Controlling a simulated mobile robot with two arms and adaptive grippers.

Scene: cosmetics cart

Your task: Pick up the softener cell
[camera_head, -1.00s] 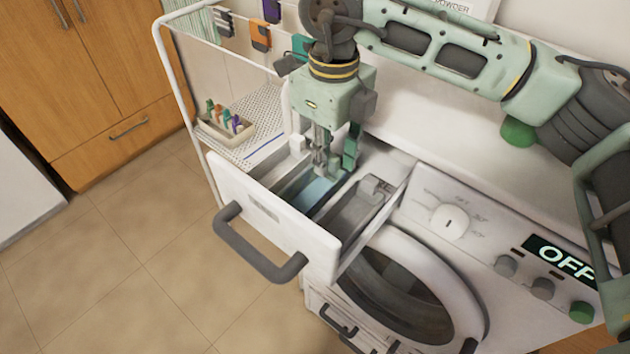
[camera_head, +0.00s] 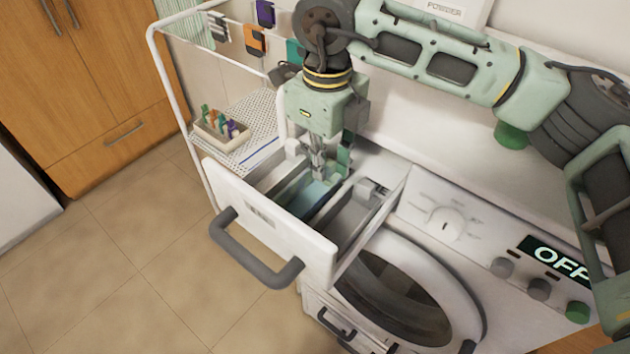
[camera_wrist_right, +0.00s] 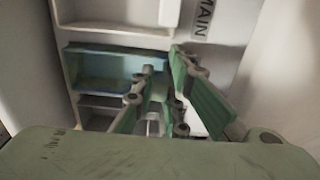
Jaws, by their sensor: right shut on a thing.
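The softener cell (camera_head: 310,196) is a light blue compartment inside the pulled-out detergent drawer (camera_head: 270,222). It also shows in the wrist view (camera_wrist_right: 103,67), left of the fingers. My right gripper (camera_head: 320,172) points down into the drawer at the cell's rear end. In the wrist view my right gripper (camera_wrist_right: 160,98) has its green fingers closed in on the cell's edge. The fingers hide part of the cell, and the exact contact is partly covered. The cell still sits down between the drawer walls. My left gripper is not in view.
A grey compartment (camera_head: 350,215) lies right of the cell. The drawer's dark handle (camera_head: 255,258) sticks out in front. The washer's control panel (camera_head: 500,240) is at right. A perforated shelf (camera_head: 258,118) with a small box of colourful items (camera_head: 222,130) is behind left.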

